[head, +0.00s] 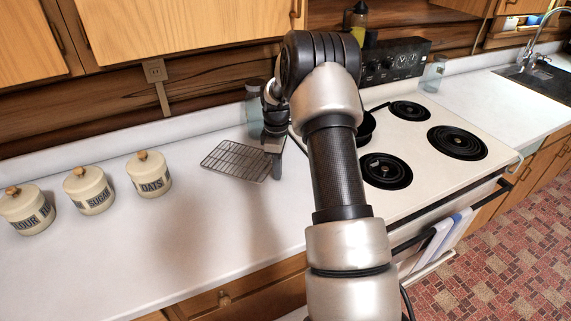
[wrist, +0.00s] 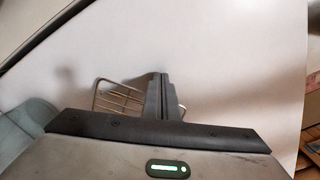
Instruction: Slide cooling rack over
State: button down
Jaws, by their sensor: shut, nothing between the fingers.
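The wire cooling rack (head: 236,160) lies flat on the white counter in the head view, left of the stove. My gripper (head: 274,165) points down at the rack's right end, with its fingers together and nothing held. In the wrist view the shut fingers (wrist: 160,97) stand in front of the rack (wrist: 118,97), and part of the rack shows on both sides of them. I cannot tell whether the fingertips touch the rack. My gripper and arm hide part of the rack's right side.
Canisters marked oats (head: 149,176), sugar (head: 89,190) and flour (head: 27,210) stand left of the rack. A bluish glass jar (head: 253,118) stands behind it. The stove (head: 425,190) is at the right, with a dark pan (head: 366,128) partly behind my arm. The front counter is clear.

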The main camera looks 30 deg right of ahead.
aim_at(251, 170)
jog(key=shift+w+a, duration=0.35)
jog(key=shift+a, duration=0.15)
jog(key=w+a, duration=0.1)
jog(key=a, duration=0.1)
jog(key=w+a, duration=0.3)
jog(key=a, duration=0.1)
jog(key=shift+w+a+b, duration=0.1)
jog(key=shift+w+b, duration=0.1)
jog(key=shift+b, duration=0.1)
